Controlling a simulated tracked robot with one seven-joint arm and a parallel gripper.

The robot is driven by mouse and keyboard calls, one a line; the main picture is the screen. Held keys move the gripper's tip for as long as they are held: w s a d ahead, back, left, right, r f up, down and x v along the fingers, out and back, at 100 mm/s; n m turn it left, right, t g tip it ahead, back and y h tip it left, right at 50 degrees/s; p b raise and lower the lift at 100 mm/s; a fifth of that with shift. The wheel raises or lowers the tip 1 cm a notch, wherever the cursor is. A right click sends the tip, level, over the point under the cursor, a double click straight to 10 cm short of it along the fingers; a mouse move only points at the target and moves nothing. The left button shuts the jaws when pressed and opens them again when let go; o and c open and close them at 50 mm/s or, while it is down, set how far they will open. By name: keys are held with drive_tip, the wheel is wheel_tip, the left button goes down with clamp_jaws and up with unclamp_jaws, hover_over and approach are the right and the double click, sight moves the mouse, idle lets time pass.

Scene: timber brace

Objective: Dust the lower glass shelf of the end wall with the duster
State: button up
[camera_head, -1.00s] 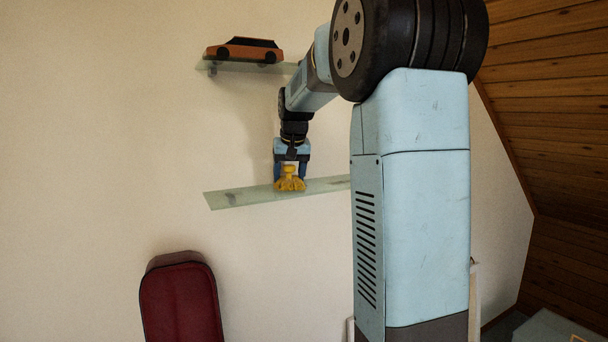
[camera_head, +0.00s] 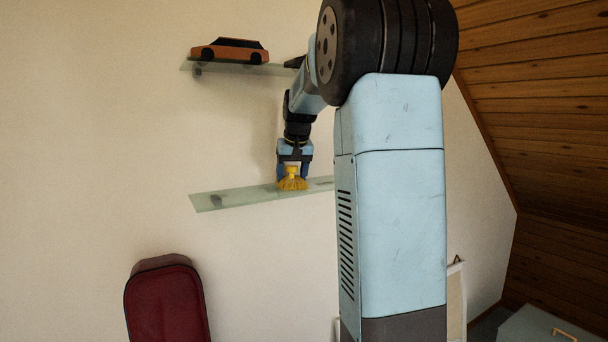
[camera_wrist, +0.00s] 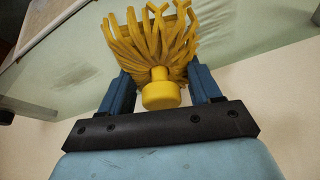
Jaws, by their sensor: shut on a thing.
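The lower glass shelf (camera_head: 222,199) is a pale green pane on the cream wall, and it also fills much of the wrist view (camera_wrist: 225,28). A grey dusty patch (camera_wrist: 75,75) shows on the glass in the wrist view, left of the duster. My gripper (camera_head: 293,174) points down over the shelf, shut on the yellow duster (camera_head: 293,184). In the wrist view the duster (camera_wrist: 160,92) has its round knob between the blue fingers and its strands spread away over the glass. The strands appear to touch the glass. My arm hides the shelf's right end in the head view.
An upper glass shelf (camera_head: 186,67) bears an orange and black toy car (camera_head: 230,50), close to my arm. A dark red rounded thing (camera_head: 168,303) stands below left. A sloping timber ceiling (camera_head: 530,90) is at right. The shelf's left part is bare of objects.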

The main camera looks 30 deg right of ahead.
sight(272, 188)
drive_tip(key=shift+d+f, duration=0.1)
drive_tip(key=shift+d, duration=1.85)
drive_tip(key=shift+d+r, duration=0.15)
drive_tip(key=shift+d, duration=1.05)
drive_tip(key=shift+d+r, duration=0.1)
drive_tip(key=shift+d, duration=1.05)
drive_tip(key=shift+d+f, duration=0.15)
drive_tip(key=shift+d, duration=3.45)
drive_tip(key=shift+a, duration=1.85)
drive_tip(key=shift+a+f, duration=0.2)
drive_tip(key=shift+a, duration=3.65)
drive_tip(key=shift+a+r, duration=0.2)
drive_tip(key=shift+a, duration=3.15)
drive_tip(key=shift+a+f, duration=0.1)
drive_tip(key=shift+a, duration=1.65)
